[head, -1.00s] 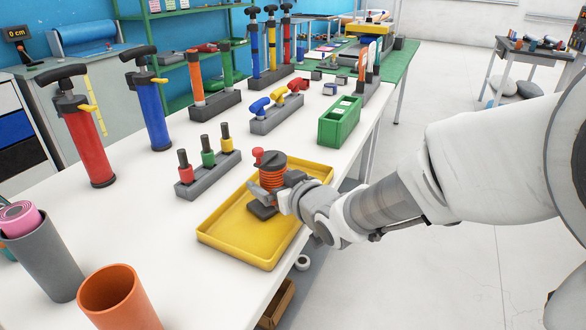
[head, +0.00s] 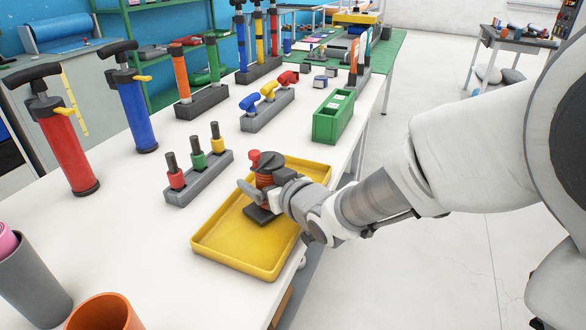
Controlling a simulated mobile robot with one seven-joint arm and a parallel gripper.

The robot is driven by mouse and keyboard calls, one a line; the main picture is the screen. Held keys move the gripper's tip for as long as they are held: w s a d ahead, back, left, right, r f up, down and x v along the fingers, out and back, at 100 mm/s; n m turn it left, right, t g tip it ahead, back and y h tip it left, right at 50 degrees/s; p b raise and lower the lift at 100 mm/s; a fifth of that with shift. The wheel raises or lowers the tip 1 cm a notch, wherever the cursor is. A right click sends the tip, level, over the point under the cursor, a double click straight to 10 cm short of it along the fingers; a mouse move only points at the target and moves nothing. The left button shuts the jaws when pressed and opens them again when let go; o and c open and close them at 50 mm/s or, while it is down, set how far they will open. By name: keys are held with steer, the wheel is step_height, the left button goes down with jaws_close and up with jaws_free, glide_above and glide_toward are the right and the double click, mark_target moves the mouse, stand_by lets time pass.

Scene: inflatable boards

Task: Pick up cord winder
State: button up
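The cord winder (head: 268,164) has a dark round top, a red knob, an orange wound body and a dark base. It stands upright at the back part of the yellow tray (head: 232,257). My gripper (head: 262,192) reaches in from the right, low over the tray, right at the winder's body. A grey finger shows on the near left side of the winder. The gripper hides part of the orange winding and base. The other finger is hidden, so I cannot tell whether the fingers grip the winder.
A grey block with several capped pegs (head: 200,178) stands close left of the tray. A green box (head: 333,117) is behind it. Red (head: 64,150) and blue (head: 133,105) pumps stand at left. An orange cup (head: 105,313) is at the front. The tray's front half is empty.

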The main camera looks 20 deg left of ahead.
jaws_close()
steer(key=shift+r, duration=0.1)
stand_by(0.3)
